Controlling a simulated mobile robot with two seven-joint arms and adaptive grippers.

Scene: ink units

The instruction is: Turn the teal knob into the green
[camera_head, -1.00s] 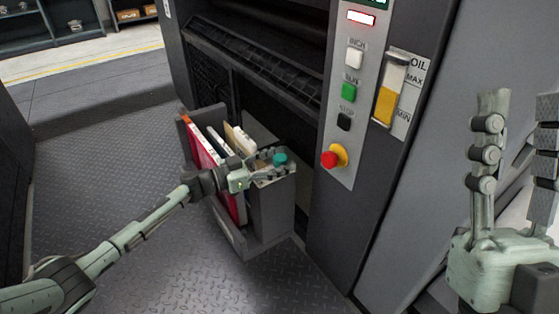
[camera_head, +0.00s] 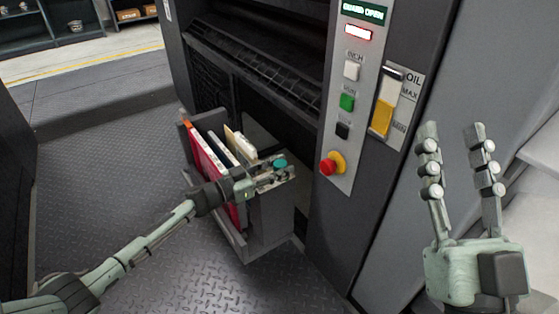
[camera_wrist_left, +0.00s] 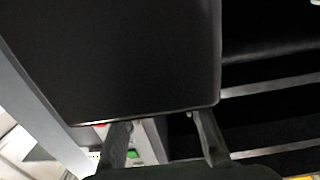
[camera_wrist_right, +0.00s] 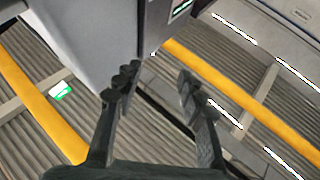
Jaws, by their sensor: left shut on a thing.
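The teal knob (camera_head: 280,163) sits on top of a grey pulled-out unit (camera_head: 270,215) low at the machine's front. My left gripper (camera_head: 273,176) reaches in from the left with its fingers at the knob, shut on it. The fingers hide part of the knob's surroundings, and no green zone or pointer can be made out there. In the left wrist view a large dark panel (camera_wrist_left: 120,60) fills the middle above the fingers, and the knob does not show. My right gripper (camera_head: 455,132) is open and empty, raised at the right; it also shows in the right wrist view (camera_wrist_right: 158,75).
The control panel (camera_head: 331,195) beside the unit carries a green button (camera_head: 347,102), a red stop button (camera_head: 328,167) on yellow and a lit display (camera_head: 363,12). An oil gauge (camera_head: 382,118) is at its right. Flat items (camera_head: 210,145) stand in the unit. Floor at left is clear.

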